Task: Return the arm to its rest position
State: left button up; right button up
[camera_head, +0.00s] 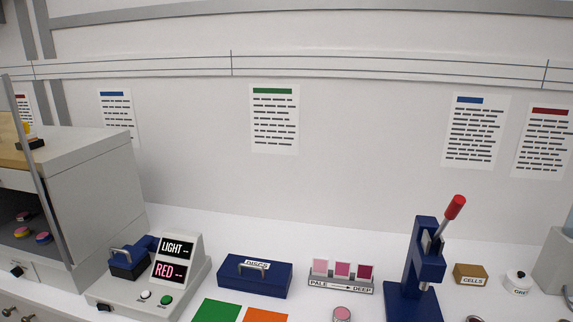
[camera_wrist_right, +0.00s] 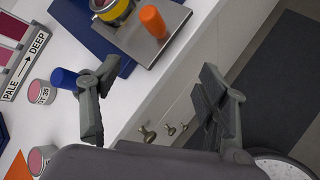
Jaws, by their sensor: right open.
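My right gripper (camera_wrist_right: 158,100) shows in the right wrist view with its two grey fingers spread apart and nothing between them. It is by the front edge of the white counter (camera_wrist_right: 175,75), with cabinet fronts and floor behind the gap. Neither gripper shows in the head view. My left gripper is in neither view.
Near the left finger are a blue cylinder (camera_wrist_right: 64,78) and pink-topped jars (camera_wrist_right: 40,93). An orange cylinder (camera_wrist_right: 153,21) stands on a metal plate (camera_wrist_right: 150,48). A blue press (camera_head: 424,262), DISCS box (camera_head: 240,283) and swatch stand (camera_head: 341,288) line the counter.

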jog(key=s+a+m+g+y, duration=0.2)
jog(key=s+a+m+y, duration=0.2)
jog(key=s+m, duration=0.55)
jog(key=s+a+m+g+y, duration=0.2)
jog(key=s+a+m+y, duration=0.15)
jog(key=s+m, duration=0.55)
notch_tip(320, 180, down, 30)
jog(key=s+n+b, duration=0.2)
jog(key=b, duration=0.3)
jog(key=s+d+f+g+b, duration=0.1)
jog(key=s+f+b, duration=0.1)
jog(key=s+f, duration=0.6)
jog(key=s+d+f+g+b, duration=0.1)
jog(key=s+f+b, duration=0.1)
jog(key=s+f, duration=0.7)
notch_tip(320, 180, down, 4)
jog(key=shift+d+f, duration=0.2)
